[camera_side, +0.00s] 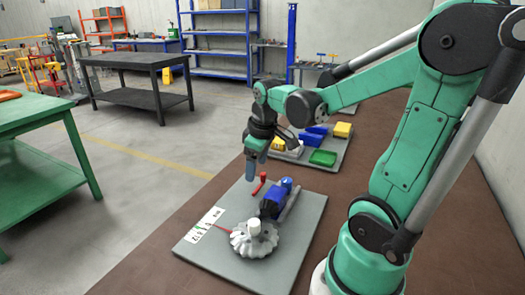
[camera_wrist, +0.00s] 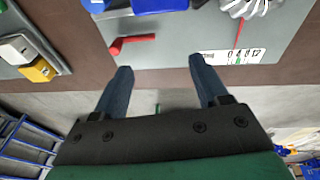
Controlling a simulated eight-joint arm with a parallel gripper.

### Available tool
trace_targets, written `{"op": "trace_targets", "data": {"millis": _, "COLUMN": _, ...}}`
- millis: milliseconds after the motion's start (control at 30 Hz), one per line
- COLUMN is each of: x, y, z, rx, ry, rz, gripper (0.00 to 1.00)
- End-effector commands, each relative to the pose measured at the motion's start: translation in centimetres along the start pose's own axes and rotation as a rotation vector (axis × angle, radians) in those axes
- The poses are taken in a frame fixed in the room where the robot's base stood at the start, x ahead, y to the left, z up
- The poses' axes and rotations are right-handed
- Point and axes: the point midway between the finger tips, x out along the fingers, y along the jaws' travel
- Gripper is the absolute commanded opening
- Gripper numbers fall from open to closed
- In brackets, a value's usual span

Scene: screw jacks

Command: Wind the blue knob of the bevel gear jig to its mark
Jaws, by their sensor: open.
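The bevel gear jig sits on a grey plate (camera_side: 300,235), with a pale toothed gear (camera_side: 247,243) under a white hub. A blue body (camera_side: 272,204) lies beside the gear, with the blue knob (camera_side: 286,183) at its far end. In the wrist view, the knob (camera_wrist: 96,5) is cut by the top edge. A red pointer (camera_side: 223,229) reaches toward a white scale card (camera_side: 206,226) with a green mark; its tip looks close to that mark in the wrist view (camera_wrist: 238,38). My gripper (camera_side: 257,156) is open and empty, above the plate's far-left edge, apart from the knob.
A second tray (camera_side: 333,150) with yellow, blue and green blocks is behind. A green bench (camera_side: 30,125) and a dark table (camera_side: 140,62) stand apart. The brown tabletop (camera_side: 165,245) left of the plate is clear.

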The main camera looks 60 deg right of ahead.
Motion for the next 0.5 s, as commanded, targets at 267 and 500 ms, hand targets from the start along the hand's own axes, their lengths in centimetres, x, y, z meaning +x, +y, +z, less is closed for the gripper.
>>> {"op": "trace_targets", "data": {"millis": 267, "x": 2.9, "y": 6.2, "z": 4.8, "rx": -0.023, "ry": -0.174, "rz": -0.108, "gripper": 0.67}}
{"op": "trace_targets", "data": {"millis": 500, "x": 4.3, "y": 6.6, "z": 5.5, "rx": -0.031, "ry": -0.188, "rz": -0.125, "gripper": 0.67}}
